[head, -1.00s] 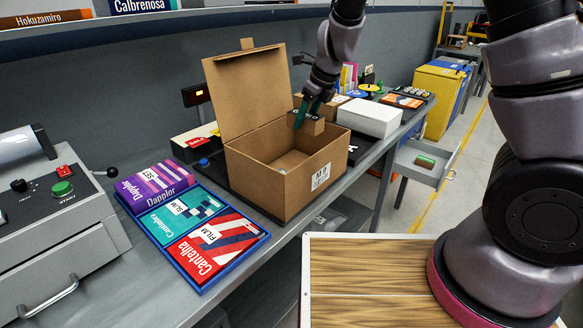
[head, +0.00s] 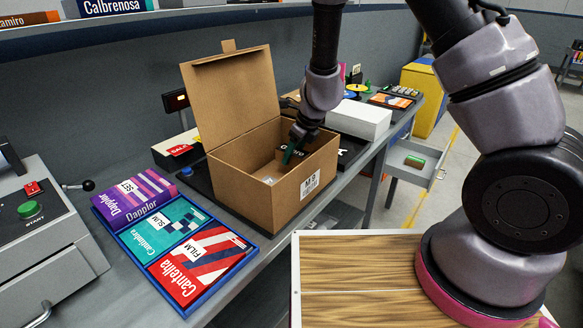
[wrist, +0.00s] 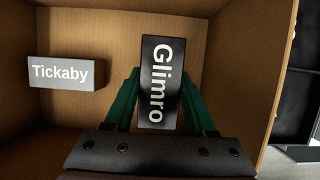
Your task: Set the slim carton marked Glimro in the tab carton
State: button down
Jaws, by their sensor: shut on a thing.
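The Glimro carton (wrist: 160,80) is a slim dark box with white lettering, held between the green fingers of my gripper (wrist: 159,100) in the wrist view. The tab carton (head: 240,190) is an open brown cardboard box with its lid raised and a small tab on the lid's top edge. In the head view my gripper (head: 296,145) is down inside the box mouth, near its right side, and hides most of the Glimro carton. A small grey block lettered Tickaby (wrist: 66,73) shows against the left inner side in the wrist view. Whether the Glimro carton touches the floor is unclear.
A blue tray (head: 186,308) with several game boxes lies left of the carton. A white box (head: 360,120) stands to its right on the bench. A machine with a green start button (head: 31,210) stands at far left. An open drawer (head: 412,168) juts out right.

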aim_at(293, 165)
jog(key=shift+f, duration=2.2)
jog(key=shift+c, duration=1.1)
grip_release()
jog(key=shift+f, duration=0.1)
